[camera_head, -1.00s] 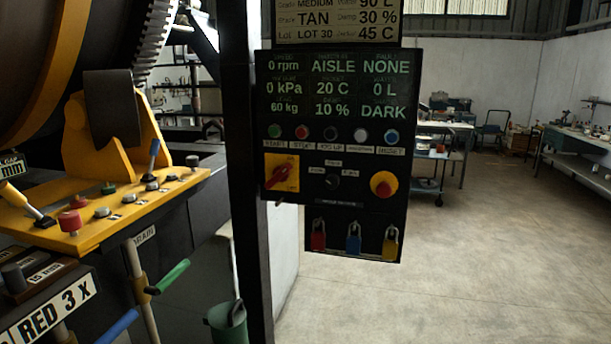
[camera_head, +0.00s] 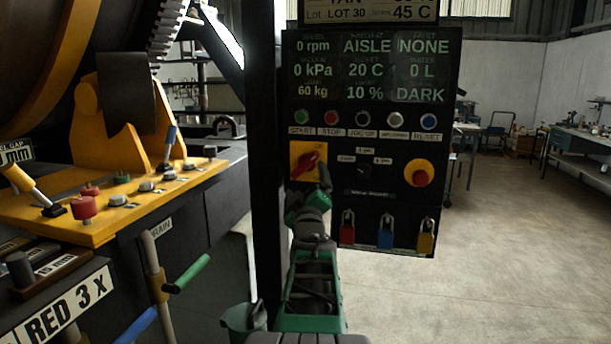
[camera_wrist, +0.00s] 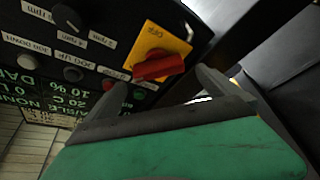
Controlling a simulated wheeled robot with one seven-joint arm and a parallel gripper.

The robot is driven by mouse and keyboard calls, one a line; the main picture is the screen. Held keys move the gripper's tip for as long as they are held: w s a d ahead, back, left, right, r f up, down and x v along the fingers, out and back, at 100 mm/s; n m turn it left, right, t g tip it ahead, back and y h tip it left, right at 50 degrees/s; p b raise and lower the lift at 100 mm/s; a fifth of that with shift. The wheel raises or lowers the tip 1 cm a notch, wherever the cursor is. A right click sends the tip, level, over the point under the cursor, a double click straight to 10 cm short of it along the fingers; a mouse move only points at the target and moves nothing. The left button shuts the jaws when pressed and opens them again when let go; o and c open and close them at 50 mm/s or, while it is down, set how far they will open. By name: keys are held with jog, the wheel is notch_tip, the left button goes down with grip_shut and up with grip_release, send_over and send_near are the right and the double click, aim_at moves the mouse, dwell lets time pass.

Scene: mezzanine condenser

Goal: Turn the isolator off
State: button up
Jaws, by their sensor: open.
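The isolator is a red rotary handle (camera_head: 304,165) on a yellow square plate (camera_head: 297,149), at the left of the black control panel. The handle lies diagonally, lower left to upper right. In the wrist view the red handle (camera_wrist: 158,67) and yellow plate (camera_wrist: 150,40) are just ahead of the fingertips. My gripper (camera_head: 323,187) is at the panel, just below and right of the handle, partly covering that area. In the wrist view my gripper (camera_wrist: 162,83) is open, with one dark finger on each side of the handle's line. I cannot tell whether either finger touches it.
A red emergency button (camera_head: 420,173) on a yellow base is to the right. A small black selector (camera_head: 364,170) sits between. Red, blue (camera_head: 385,233) and yellow padlocks hang below. Push buttons (camera_head: 362,120) line up above. A dark post (camera_head: 265,200) stands just left; open floor is right.

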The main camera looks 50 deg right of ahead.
aim_at(305, 169)
jog(key=p+x, duration=0.1)
jog(key=x, duration=0.3)
jog(key=p+x, duration=0.1)
jog(key=x, duration=0.2)
jog(key=shift+w+d+r, duration=0.1)
jog(key=shift+d+r, duration=0.2)
jog(key=shift+r, duration=0.05)
jog(key=c, duration=1.1)
